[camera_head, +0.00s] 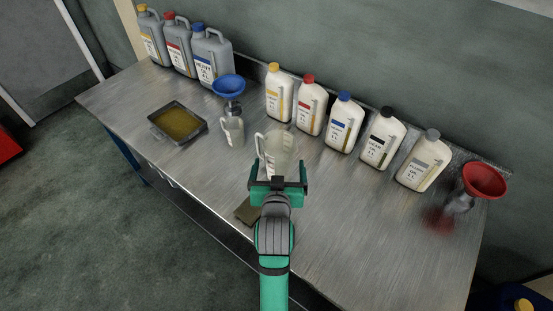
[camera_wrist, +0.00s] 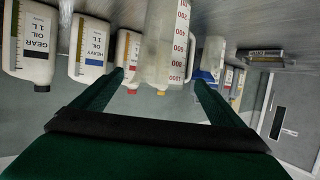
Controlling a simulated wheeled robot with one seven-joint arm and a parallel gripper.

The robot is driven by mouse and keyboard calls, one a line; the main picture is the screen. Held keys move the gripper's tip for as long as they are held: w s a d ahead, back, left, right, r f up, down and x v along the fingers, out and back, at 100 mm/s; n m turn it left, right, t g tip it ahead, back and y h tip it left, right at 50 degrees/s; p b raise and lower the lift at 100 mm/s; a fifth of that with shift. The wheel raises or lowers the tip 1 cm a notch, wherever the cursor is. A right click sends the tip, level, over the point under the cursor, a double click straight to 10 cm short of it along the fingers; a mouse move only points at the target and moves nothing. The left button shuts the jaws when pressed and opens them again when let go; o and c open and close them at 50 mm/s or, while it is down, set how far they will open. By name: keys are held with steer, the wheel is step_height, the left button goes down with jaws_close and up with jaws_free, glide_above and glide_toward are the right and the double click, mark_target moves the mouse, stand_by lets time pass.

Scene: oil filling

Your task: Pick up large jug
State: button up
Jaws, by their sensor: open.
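The large jug (camera_head: 280,152) is clear, with a handle on its left side in the head view, and stands upright on the metal workbench (camera_head: 370,235). In the wrist view, which looks upside down, the large jug (camera_wrist: 165,45) has red scale marks and lies ahead between the fingers. My gripper (camera_head: 278,172) is open at the jug's near side, with one finger to each side. In the wrist view my gripper (camera_wrist: 158,78) has nothing clamped in it. I cannot tell whether a finger touches the jug. The gripper hides the jug's lower part in the head view.
A smaller jug (camera_head: 233,131) and a blue funnel (camera_head: 228,86) stand behind left. Several white oil bottles (camera_head: 345,122) line the back, with grey cans (camera_head: 212,58) at far left. An oil tray (camera_head: 178,122) is left, a red funnel (camera_head: 485,180) right. The front right is clear.

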mark_target(279, 142)
steer(key=x, duration=1)
steer(key=shift+w+a+f, duration=0.1)
steer(key=shift+w, duration=0.3)
steer(key=c, duration=1.2)
